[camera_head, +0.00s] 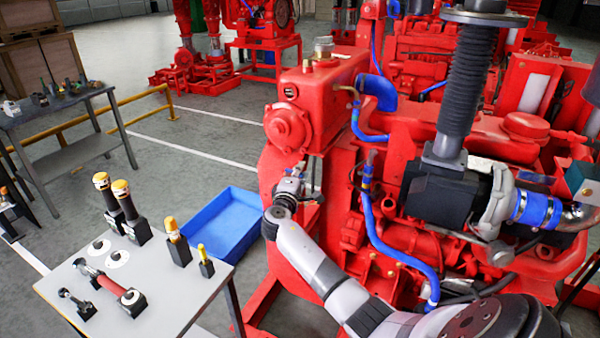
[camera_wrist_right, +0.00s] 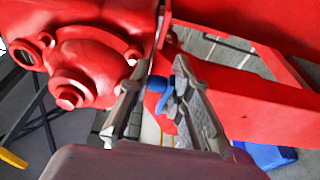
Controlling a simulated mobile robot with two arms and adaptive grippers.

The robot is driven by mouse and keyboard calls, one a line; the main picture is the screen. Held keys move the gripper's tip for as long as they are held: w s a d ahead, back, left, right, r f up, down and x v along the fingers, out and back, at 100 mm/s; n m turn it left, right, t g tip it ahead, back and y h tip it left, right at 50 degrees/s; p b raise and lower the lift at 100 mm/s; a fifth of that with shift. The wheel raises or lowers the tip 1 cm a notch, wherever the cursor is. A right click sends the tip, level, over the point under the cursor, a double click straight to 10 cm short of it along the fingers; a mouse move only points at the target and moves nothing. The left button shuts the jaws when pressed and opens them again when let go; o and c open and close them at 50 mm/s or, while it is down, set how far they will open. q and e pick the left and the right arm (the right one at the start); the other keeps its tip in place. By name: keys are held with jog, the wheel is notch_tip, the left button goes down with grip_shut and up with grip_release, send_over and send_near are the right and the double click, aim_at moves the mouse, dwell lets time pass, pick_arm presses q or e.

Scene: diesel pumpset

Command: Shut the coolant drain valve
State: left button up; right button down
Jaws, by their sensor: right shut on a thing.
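The coolant drain valve shows in the right wrist view as a small blue handle (camera_wrist_right: 163,98) beside the red engine casing. My right gripper (camera_wrist_right: 161,72) has its two grey fingers on either side of this handle and is shut on it. In the head view my right gripper (camera_head: 298,172) reaches up against the front of the red pumpset (camera_head: 330,105), below its round red cover. There the gripper and wrist hide the valve. How far the handle is turned cannot be told. My left gripper is in neither view.
A grey table (camera_head: 160,272) with several upright tools and round parts stands at the lower left. A blue bin (camera_head: 225,218) lies on the floor beside the engine. Blue hoses (camera_head: 395,250) run close to my right arm. Another table (camera_head: 70,100) stands at the far left.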

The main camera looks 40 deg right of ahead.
jog(key=shift+d+r, duration=0.15)
jog(key=shift+r, duration=0.1)
jog(key=shift+d+n+t+y, duration=0.15)
jog(key=shift+n+t+y, duration=0.25)
jog(key=shift+t, duration=0.1)
jog(key=shift+w+d+r+n+t+y, duration=0.1)
jog(key=shift+w+d+n+t+y, duration=0.1)
jog(key=shift+n+t+y, duration=0.7)
jog(key=c, duration=1.6)
grip_release()
jog(key=shift+o, duration=0.2)
jog(key=shift+s+a+f, duration=0.1)
jog(key=shift+f, duration=0.1)
jog(key=v, duration=1.2)
